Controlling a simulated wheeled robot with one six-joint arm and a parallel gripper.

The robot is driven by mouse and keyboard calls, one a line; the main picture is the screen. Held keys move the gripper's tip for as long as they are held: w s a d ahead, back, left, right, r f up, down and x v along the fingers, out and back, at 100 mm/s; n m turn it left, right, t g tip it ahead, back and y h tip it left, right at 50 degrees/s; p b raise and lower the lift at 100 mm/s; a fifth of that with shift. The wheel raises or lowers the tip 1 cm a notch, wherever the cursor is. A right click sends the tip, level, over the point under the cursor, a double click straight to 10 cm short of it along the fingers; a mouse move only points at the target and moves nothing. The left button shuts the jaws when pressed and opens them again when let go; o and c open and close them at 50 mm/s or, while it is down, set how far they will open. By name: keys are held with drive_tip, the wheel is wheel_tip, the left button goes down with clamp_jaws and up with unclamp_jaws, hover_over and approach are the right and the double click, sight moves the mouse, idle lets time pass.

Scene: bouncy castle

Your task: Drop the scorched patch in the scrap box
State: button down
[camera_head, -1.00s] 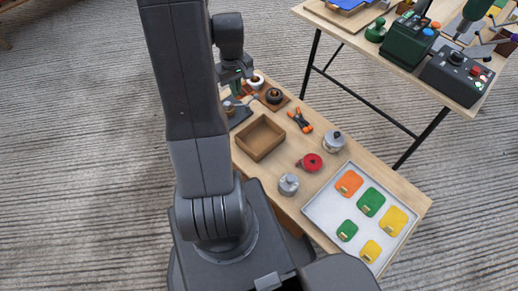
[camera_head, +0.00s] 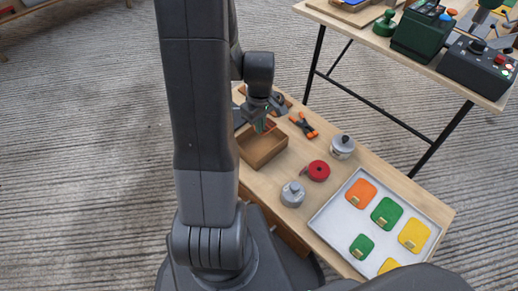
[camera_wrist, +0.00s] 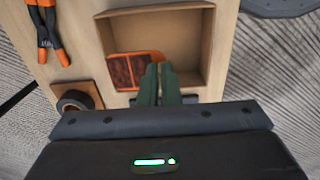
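The scorched patch (camera_wrist: 134,70) is orange-red with dark burnt marks. My gripper (camera_wrist: 160,72) has its green fingers close together on the patch's right end, with a small brown bit between the tips. The scrap box (camera_wrist: 207,40) is an open brown box, and the patch shows over its near left part. In the head view my gripper (camera_head: 262,124) points down at the far end of the box (camera_head: 264,158), with a reddish bit of the patch (camera_head: 270,125) beside the fingers. The exact height of the patch above the box floor is hard to tell.
Orange-handled pliers (camera_head: 303,125) lie right of the box. A red spool (camera_head: 317,171), two metal pots (camera_head: 292,194) and a white tray (camera_head: 330,218) of coloured patches stand nearer. A black tape roll (camera_wrist: 75,101) sits near the box. Another table (camera_head: 465,88) stands at right.

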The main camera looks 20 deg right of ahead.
drive_tip(key=shift+f+b, duration=0.9)
drive_tip(key=shift+f, duration=0.65)
drive_tip(key=c, duration=1.6)
unclamp_jaws()
drive_tip(key=shift+o, duration=0.2)
wheel_tip(320, 180, up, 14)
drive_tip(key=p, duration=0.5)
drive_tip(key=shift+p, duration=0.35)
drive_tip(key=shift+f, duration=0.15)
